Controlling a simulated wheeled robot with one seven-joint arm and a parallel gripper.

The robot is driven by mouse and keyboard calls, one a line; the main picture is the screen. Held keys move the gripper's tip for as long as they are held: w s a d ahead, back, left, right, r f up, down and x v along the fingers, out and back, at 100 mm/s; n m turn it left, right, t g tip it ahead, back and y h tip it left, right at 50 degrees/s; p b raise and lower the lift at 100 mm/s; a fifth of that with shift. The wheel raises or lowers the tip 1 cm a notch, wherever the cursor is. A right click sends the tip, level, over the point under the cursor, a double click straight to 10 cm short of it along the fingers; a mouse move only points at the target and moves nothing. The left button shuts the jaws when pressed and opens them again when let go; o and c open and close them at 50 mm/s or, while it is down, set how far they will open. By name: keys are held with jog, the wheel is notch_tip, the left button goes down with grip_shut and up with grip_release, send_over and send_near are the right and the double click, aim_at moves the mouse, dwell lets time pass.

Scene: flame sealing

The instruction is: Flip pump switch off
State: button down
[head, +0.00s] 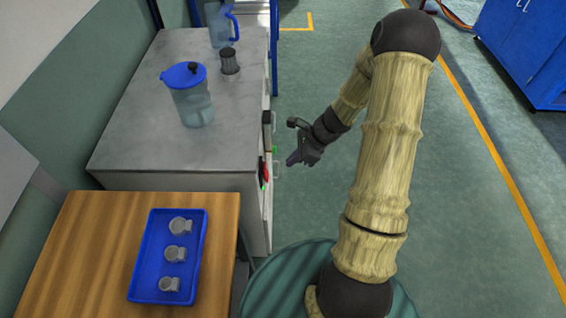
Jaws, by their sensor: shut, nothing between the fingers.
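The pump switch is not clearly seen; the front panel of the grey-topped cabinet (160,90) is viewed almost edge-on. On that panel I see a small red part (264,171) and a small green part (275,149), too small to tell apart as switch or lamp. My gripper (291,160) is shut and empty, just right of the panel at about the height of these parts. Whether it touches the panel cannot be told.
A blue-lidded pitcher (190,95), a dark-topped cylinder (229,61) and a blue jug (220,25) stand on the cabinet. A wooden table (80,250) holds a blue tray (143,270) with three grey fittings. Blue cabinets (530,50) stand at right; the floor between is clear.

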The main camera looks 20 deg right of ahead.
jog(key=v, duration=0.6)
jog(key=shift+a+p, duration=0.25)
jog(key=shift+p, duration=0.05)
jog(key=shift+w, duration=0.1)
jog(key=s+d+f+m+t+y, duration=0.1)
jog(key=f+m+y, duration=0.3)
jog(key=m, duration=0.5)
jog(key=s+d+f+m+t+y+b, duration=0.1)
jog(key=d+f+m+y, duration=0.3)
jog(key=m, duration=0.5)
jog(key=shift+d+f, duration=0.25)
jog(key=shift+f, duration=0.2)
